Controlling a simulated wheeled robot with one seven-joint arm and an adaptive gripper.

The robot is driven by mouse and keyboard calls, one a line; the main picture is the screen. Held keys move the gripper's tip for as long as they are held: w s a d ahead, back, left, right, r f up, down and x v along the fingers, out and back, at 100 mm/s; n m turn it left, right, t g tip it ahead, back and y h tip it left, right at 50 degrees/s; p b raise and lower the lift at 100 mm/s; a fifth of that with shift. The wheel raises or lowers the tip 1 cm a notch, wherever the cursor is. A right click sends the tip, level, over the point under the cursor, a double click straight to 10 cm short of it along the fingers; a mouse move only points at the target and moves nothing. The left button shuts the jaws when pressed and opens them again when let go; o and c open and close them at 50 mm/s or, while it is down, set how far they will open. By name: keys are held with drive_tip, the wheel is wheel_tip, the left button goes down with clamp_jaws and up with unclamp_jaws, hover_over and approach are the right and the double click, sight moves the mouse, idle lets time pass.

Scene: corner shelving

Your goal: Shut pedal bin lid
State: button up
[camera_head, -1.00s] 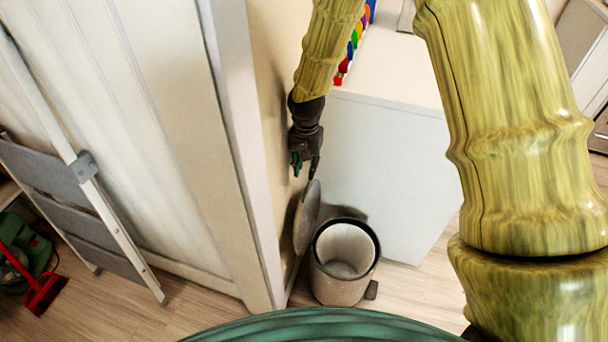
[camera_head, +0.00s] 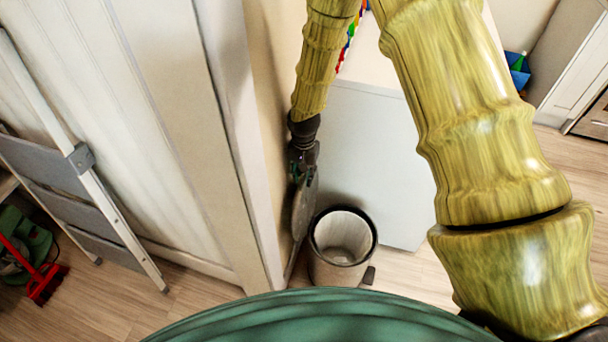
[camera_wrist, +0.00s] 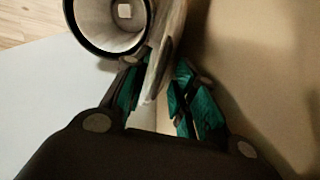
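The pedal bin (camera_head: 335,268) stands on the floor in the corner, its round mouth uncovered. Its grey lid (camera_head: 303,212) stands nearly upright on the left of the mouth, close to the wall. My gripper (camera_head: 304,174) points down at the lid's upper edge and overlaps it in the head view. In the wrist view, the teal fingers of my gripper (camera_wrist: 160,101) are apart, one on each side of the lid (camera_wrist: 163,55). A gap shows between the lid and the right finger; the left finger is close to it, contact unclear. The bin's open mouth (camera_wrist: 110,22) is beyond the left finger.
A beige wall (camera_head: 276,110) runs close behind the lid. A white cabinet (camera_head: 375,165) stands right of the bin. A small dark pedal (camera_head: 369,275) sticks out at the bin's base. A folding step ladder (camera_head: 85,185) leans far left. Floor is clear right of the bin.

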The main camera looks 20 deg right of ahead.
drive_tip(key=shift+f, duration=0.35)
clamp_jaws()
